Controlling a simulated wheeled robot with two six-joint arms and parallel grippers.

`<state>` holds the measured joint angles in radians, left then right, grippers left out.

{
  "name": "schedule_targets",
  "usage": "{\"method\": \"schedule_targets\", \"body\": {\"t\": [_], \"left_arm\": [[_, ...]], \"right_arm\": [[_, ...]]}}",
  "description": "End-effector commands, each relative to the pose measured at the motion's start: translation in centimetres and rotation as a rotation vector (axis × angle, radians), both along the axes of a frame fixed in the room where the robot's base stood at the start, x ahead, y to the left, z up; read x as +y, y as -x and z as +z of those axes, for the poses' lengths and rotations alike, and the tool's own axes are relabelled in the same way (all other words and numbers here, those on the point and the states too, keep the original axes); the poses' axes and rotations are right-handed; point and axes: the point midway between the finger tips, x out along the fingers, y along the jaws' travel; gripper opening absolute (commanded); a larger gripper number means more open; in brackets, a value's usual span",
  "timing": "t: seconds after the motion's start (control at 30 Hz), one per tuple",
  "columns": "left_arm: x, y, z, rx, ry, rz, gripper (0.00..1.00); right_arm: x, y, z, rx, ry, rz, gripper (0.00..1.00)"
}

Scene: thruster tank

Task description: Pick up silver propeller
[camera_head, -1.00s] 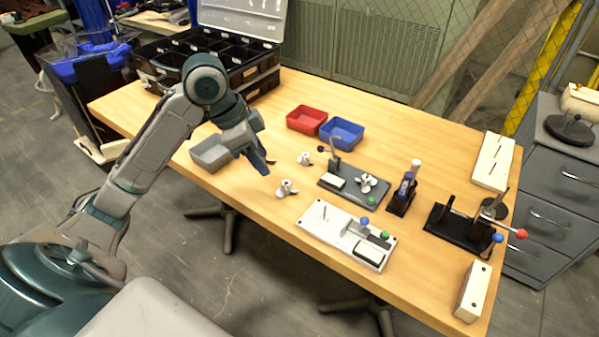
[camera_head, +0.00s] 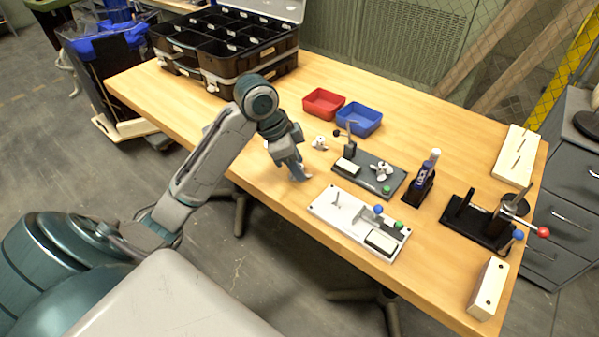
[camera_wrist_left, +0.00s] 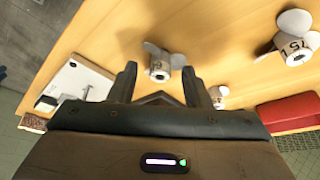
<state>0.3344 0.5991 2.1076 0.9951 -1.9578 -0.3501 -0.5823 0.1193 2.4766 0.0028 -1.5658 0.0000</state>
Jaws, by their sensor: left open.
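My left gripper (camera_head: 297,175) points down over the front part of the table, open, with nothing held. In the left wrist view its two fingers (camera_wrist_left: 160,80) stand apart, and a pale silver propeller (camera_wrist_left: 160,66) shows between and just beyond the tips. In the head view the gripper mostly hides that propeller. A second loose propeller (camera_head: 319,142) lies behind the gripper, near the bins. A third propeller (camera_head: 381,172) sits on the dark grey fixture plate (camera_head: 398,178). The wrist view also shows a marked propeller (camera_wrist_left: 292,46) at upper right and one partly behind the right finger (camera_wrist_left: 218,93).
A red bin (camera_head: 324,101) and a blue bin (camera_head: 359,119) stand behind. A white fixture board (camera_head: 330,211) lies right of the gripper. A black stand (camera_head: 418,190) and a black vise-like fixture (camera_head: 470,222) are further right. A black compartment case (camera_head: 240,62) stands at back left.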

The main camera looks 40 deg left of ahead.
Motion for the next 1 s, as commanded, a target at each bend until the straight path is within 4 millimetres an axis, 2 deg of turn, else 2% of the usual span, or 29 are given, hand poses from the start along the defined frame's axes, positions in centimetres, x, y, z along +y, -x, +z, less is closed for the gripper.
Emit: {"method": "schedule_targets", "body": {"t": [0.23, 0.27, 0.47, 0.8, 1.0], "left_arm": [[-0.1, -0.1, -0.2, -0.001, -0.001, 0.000, 0.44], [-0.1, -0.1, -0.2, -0.001, -0.001, 0.000, 0.40], [-0.1, -0.1, -0.2, -0.001, -0.001, 0.000, 0.01], [-0.1, -0.1, 0.0, -0.001, 0.000, 0.000, 0.00], [0.0, -0.1, 1.7, -0.003, -0.002, 0.002, 0.00]], "right_arm": [[0.0, 0.0, 0.1, -0.001, -0.001, 0.000, 0.36], [0.0, 0.0, 0.1, -0.001, -0.001, 0.000, 0.36], [0.0, 0.0, 0.1, -0.001, 0.000, 0.000, 0.36], [0.0, 0.0, 0.1, -0.001, 0.000, 0.000, 0.36], [-0.1, 0.0, 0.1, 0.005, 0.002, -0.001, 0.36]]}}
